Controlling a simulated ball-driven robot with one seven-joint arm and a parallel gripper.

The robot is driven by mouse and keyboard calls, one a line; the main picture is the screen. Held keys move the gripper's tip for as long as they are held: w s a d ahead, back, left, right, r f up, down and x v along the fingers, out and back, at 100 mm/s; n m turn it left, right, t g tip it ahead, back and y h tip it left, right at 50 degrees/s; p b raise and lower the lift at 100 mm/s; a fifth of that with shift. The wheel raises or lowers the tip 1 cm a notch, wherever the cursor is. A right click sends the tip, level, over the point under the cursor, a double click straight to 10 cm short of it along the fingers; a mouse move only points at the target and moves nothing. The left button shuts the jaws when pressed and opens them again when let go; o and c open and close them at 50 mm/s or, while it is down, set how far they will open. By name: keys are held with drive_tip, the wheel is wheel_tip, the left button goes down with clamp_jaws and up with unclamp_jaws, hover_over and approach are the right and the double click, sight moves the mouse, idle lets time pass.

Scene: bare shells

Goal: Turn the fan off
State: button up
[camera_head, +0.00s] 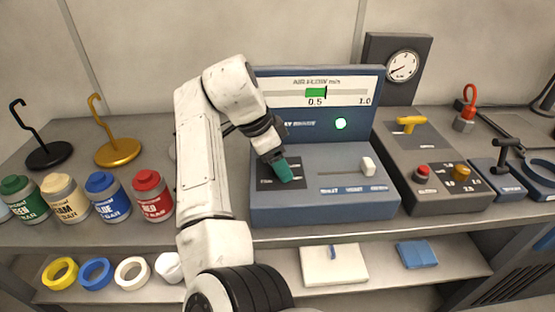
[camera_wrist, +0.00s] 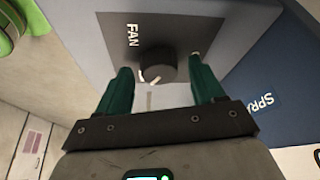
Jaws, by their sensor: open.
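The fan knob (camera_wrist: 158,66) is a dark round knob with a pale mark, on a dark plate lettered FAN in the wrist view. My gripper (camera_wrist: 160,82) is open, with one green finger on each side of the knob; I cannot tell whether they touch it. In the head view my gripper (camera_head: 285,172) is over the left part of the blue console (camera_head: 320,205) and hides the knob. The console's upright panel (camera_head: 270,122) has an air flow scale with a green marker (camera_head: 316,92) near 0.5 and a lit green lamp (camera_head: 341,124).
A white slider (camera_head: 367,165) sits right of my gripper on the console. A grey box with a yellow handle (camera_head: 410,122) and red button (camera_head: 423,171) stands further right. Several labelled jars, including a red one (camera_head: 152,196), stand at left.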

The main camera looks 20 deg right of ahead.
drive_tip(key=shift+c, duration=0.4)
drive_tip(key=c, duration=1)
drive_tip(key=shift+o, duration=0.2)
